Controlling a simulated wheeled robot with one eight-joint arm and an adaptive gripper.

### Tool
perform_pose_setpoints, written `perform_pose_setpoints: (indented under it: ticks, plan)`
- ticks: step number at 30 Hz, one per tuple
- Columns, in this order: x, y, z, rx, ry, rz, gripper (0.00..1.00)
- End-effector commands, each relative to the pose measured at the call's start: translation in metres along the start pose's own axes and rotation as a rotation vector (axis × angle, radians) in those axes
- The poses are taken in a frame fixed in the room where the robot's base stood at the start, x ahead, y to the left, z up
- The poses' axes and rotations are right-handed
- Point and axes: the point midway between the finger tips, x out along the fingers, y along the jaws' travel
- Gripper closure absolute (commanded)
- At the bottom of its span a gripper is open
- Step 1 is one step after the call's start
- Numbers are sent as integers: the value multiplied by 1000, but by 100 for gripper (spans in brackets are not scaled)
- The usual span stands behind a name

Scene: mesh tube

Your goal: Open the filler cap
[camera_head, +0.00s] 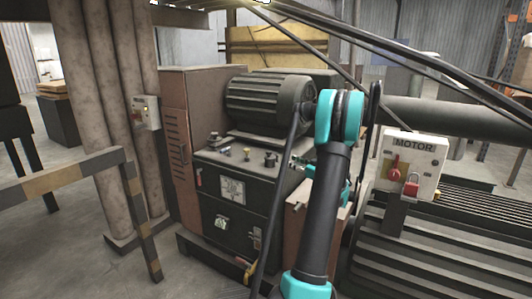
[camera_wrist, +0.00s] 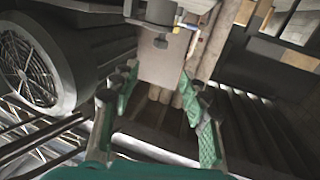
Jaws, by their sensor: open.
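A dark hydraulic tank (camera_head: 237,190) stands in the middle of the head view. On its top are small fittings: a dark cap (camera_head: 213,138) at the left, a brass-coloured fitting (camera_head: 247,154) and a dark cap (camera_head: 270,159) at the right. I cannot tell for certain which is the filler cap. My gripper (camera_wrist: 155,88) is open in the wrist view, its green-padded fingers wide apart with nothing between them.
A ribbed electric motor (camera_head: 268,100) sits behind the tank top; a fan-ended motor (camera_wrist: 50,65) fills the left of the wrist view. A white MOTOR switch box (camera_head: 411,165) stands at the right. A striped railing (camera_head: 140,210) is at the left, with open floor near it.

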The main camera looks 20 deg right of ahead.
Motion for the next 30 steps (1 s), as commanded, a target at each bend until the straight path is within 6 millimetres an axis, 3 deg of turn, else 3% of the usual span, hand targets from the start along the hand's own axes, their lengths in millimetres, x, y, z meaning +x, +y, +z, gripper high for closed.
perform_pose_setpoints:
  ticks: [18, 24, 30]
  plan:
    - [121, -1, 0, 1, -2, -3, 54]
    - [146, -1, 0, 2, -2, -2, 54]
    - [155, 0, 0, 2, -2, 0, 54]
